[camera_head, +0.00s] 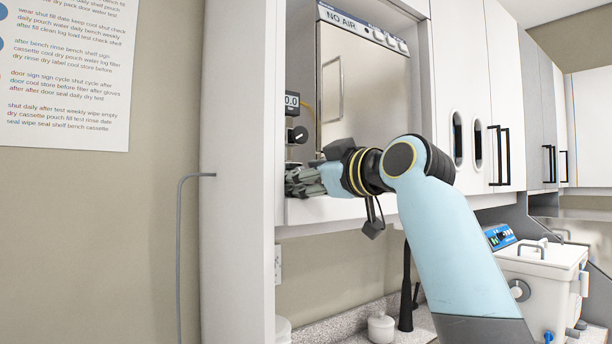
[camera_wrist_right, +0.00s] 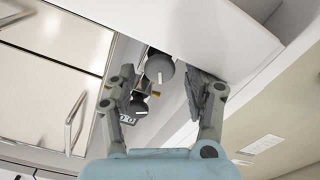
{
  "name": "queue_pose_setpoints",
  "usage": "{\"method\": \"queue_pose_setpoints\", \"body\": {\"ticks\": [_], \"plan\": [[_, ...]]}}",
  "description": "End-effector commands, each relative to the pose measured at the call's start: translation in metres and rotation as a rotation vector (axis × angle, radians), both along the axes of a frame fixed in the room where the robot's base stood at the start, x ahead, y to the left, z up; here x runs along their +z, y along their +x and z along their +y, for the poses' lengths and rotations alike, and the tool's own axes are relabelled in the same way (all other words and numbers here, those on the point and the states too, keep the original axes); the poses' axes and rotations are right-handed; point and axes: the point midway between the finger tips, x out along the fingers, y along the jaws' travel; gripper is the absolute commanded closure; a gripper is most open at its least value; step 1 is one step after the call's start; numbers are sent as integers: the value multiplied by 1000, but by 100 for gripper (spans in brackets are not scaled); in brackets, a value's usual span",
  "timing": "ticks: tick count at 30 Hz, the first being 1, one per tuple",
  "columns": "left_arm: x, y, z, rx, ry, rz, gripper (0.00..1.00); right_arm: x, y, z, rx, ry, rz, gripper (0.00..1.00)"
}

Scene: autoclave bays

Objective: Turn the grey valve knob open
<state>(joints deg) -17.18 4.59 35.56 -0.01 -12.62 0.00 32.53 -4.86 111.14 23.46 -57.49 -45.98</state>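The grey valve knob (camera_wrist_right: 160,69) is a round grey disc with a white mark, on a narrow panel in the right wrist view. In the head view it does not show; my right gripper (camera_head: 302,182) covers that part of the panel. In the wrist view my right gripper (camera_wrist_right: 160,80) is open, with one finger on each side of the grey knob in the picture and visible gaps to it. I cannot tell the depth left between fingertips and knob. A black knob (camera_head: 297,135) with a white mark sits above my gripper; it also shows in the wrist view (camera_wrist_right: 138,106). My left gripper is out of view.
A small display (camera_head: 292,100) is above the black knob. The autoclave (camera_head: 365,85) with a handled door stands right of the panel, inside a white cabinet (camera_head: 238,170) whose side wall is close to my gripper. A white bath unit (camera_head: 540,285) stands lower right.

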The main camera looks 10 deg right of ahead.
Motion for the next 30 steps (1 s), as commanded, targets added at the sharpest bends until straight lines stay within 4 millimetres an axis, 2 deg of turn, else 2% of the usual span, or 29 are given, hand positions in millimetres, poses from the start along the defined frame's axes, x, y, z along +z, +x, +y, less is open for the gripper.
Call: {"method": "queue_pose_setpoints", "body": {"ticks": [7,10,22,27,30], "plan": [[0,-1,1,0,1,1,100,0,-1,-1,0,1,0,47],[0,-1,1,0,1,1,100,-1,-8,-4,0,0,1,47],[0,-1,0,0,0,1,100,-1,-85,-35,-1,-5,1,47],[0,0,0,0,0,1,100,-1,-105,-44,-1,-2,0,47],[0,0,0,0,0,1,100,-1,-110,-45,0,-1,0,47]]}}
